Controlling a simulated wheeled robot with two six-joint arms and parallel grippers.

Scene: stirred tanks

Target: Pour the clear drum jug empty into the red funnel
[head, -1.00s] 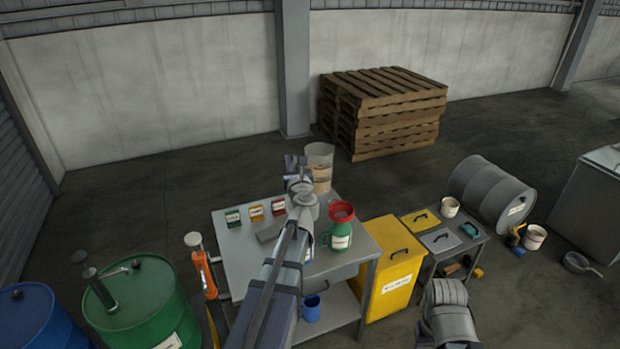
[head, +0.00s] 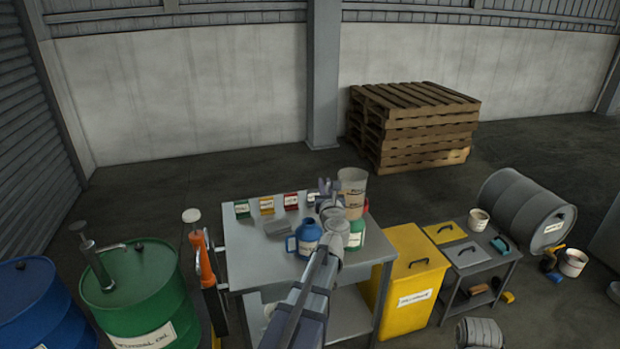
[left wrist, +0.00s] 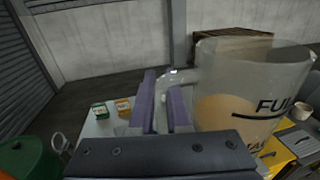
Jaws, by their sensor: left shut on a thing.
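The clear drum jug (head: 352,187) is up in the air over the table's back right corner. It fills the right of the left wrist view (left wrist: 245,72), nearly upright, with "FULL" lettering and tan contents in its lower part. My left gripper (head: 327,190) is shut on its handle; the fingers also show in the left wrist view (left wrist: 165,105). A green container (head: 357,234) stands on the table below the jug, partly behind my arm. The red funnel is hidden now behind the jug and my gripper. My right gripper's fingers are out of view.
On the grey table (head: 250,270) are a blue jug (head: 307,238), left of the green container, and small labelled boxes (head: 266,205) at the back. A yellow bin (head: 412,275) and low bench (head: 490,262) stand to the right. Drums (head: 140,300) stand at the left.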

